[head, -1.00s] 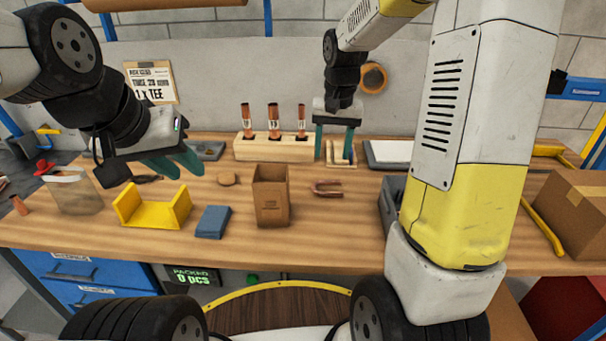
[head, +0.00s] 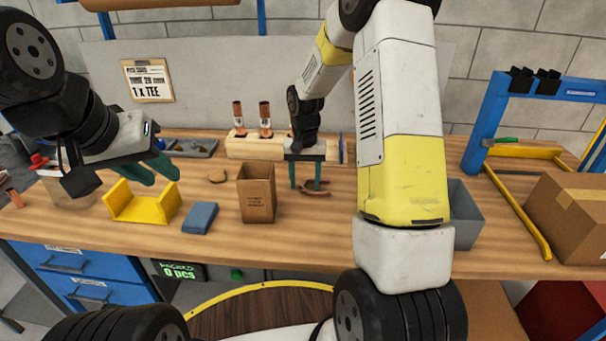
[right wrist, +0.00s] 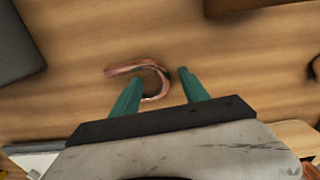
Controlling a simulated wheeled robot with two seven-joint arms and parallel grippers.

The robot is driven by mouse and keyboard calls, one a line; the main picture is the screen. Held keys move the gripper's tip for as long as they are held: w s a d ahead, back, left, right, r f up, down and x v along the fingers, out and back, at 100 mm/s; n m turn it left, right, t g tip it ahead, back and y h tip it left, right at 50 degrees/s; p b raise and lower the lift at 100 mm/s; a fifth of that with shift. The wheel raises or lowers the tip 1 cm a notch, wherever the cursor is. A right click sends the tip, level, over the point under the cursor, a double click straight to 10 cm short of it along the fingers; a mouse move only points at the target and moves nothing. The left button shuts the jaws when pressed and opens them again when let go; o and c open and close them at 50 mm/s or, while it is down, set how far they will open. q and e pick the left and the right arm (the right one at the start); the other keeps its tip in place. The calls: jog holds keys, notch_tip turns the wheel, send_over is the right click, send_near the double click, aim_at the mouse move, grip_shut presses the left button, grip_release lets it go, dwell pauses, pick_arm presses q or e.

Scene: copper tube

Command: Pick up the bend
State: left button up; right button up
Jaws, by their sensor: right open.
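The bend, a U-shaped copper tube (head: 318,193), lies on the bench right of the cardboard box, partly behind my right gripper's fingers. My right gripper (head: 306,186) is open and points down over it. In the right wrist view the bend (right wrist: 124,69) shows its curved end between the two teal fingertips (right wrist: 158,78), with one leg reaching out to the left. Nothing is gripped, and I cannot tell whether a finger touches it. My left gripper (head: 152,170) hangs over the bench at the left, open and empty, its fingers apart.
A small open cardboard box (head: 257,195) stands left of the bend. A wooden block (head: 240,146) holding upright copper tubes is behind. A yellow cradle (head: 143,207) and blue block (head: 200,217) lie left. A grey bin (head: 464,215) and large carton (head: 572,215) are right.

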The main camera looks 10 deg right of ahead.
grip_shut()
dwell(0.3)
